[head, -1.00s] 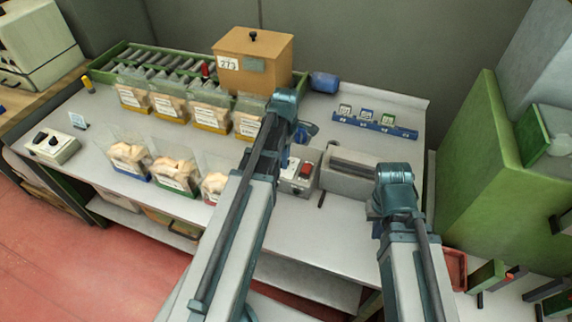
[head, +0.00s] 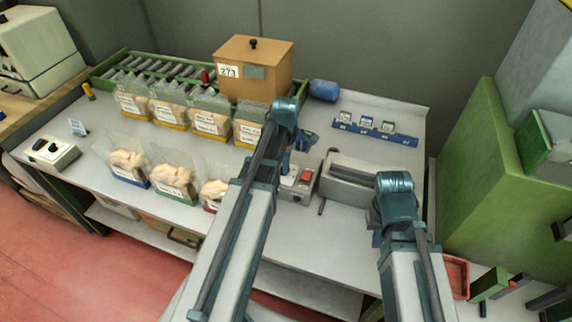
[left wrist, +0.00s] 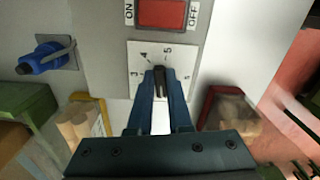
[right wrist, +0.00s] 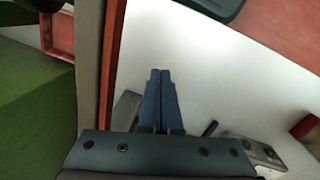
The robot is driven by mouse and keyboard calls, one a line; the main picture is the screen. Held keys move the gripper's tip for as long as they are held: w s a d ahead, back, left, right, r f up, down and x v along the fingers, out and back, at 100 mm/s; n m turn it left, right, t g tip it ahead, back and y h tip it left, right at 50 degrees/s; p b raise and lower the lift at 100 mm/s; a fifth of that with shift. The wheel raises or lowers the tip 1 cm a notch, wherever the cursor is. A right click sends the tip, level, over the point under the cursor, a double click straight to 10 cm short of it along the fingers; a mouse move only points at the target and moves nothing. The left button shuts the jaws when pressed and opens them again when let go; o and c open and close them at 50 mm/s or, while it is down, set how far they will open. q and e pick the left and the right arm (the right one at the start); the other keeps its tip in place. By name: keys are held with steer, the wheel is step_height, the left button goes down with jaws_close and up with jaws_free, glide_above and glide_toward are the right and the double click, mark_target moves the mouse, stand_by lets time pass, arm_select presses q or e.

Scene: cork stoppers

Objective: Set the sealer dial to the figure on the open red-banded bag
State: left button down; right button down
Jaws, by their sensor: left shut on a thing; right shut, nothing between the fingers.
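The sealer (head: 300,180) has a red rocker switch (left wrist: 162,13) and a white dial plate (left wrist: 180,58) with printed figures, 3, 4 and 5 among them. My left gripper (left wrist: 160,88) is shut on the black dial knob (left wrist: 159,74), which points up near 4 and 5; its exact setting is unclear. The red-banded bag (head: 213,190) stands left of the sealer, partly behind my left arm; it also shows in the left wrist view (left wrist: 232,112). Its figure is not readable. My right gripper (right wrist: 161,76) is shut and empty over the bench's right part.
Two more filled bags (head: 172,175) stand beside it, with yellow-banded bags (head: 208,122) behind. A brown box (head: 275,68) marked 273 stands at the back. A blue rack (head: 375,132) holds small cards. A green cabinet (head: 465,180) stands right.

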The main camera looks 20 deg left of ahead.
arm_select(q)
steer(key=shift+m, duration=0.3)
steer(key=m, duration=0.4)
steer(key=shift+s, duration=0.2)
steer(key=m, duration=0.3)
steer(key=shift+s+m, duration=0.1)
steer(key=shift+m, duration=0.2)
steer(key=m, duration=0.3)
steer(key=shift+s+a+m, duration=0.15)
steer(key=shift+m, duration=0.15)
steer(key=m, duration=0.4)
steer(key=shift+a, duration=0.15)
steer(key=m, duration=0.6)
steer(key=shift+s+a+m, duration=0.1)
steer(key=shift+a+m, duration=0.15)
steer(key=shift+m, duration=0.15)
steer(key=m, duration=0.3)
steer(key=shift+a+m, duration=0.1)
steer(key=shift+m, duration=0.2)
steer(key=shift+a+m, duration=0.1)
steer(key=shift+m, duration=1.6)
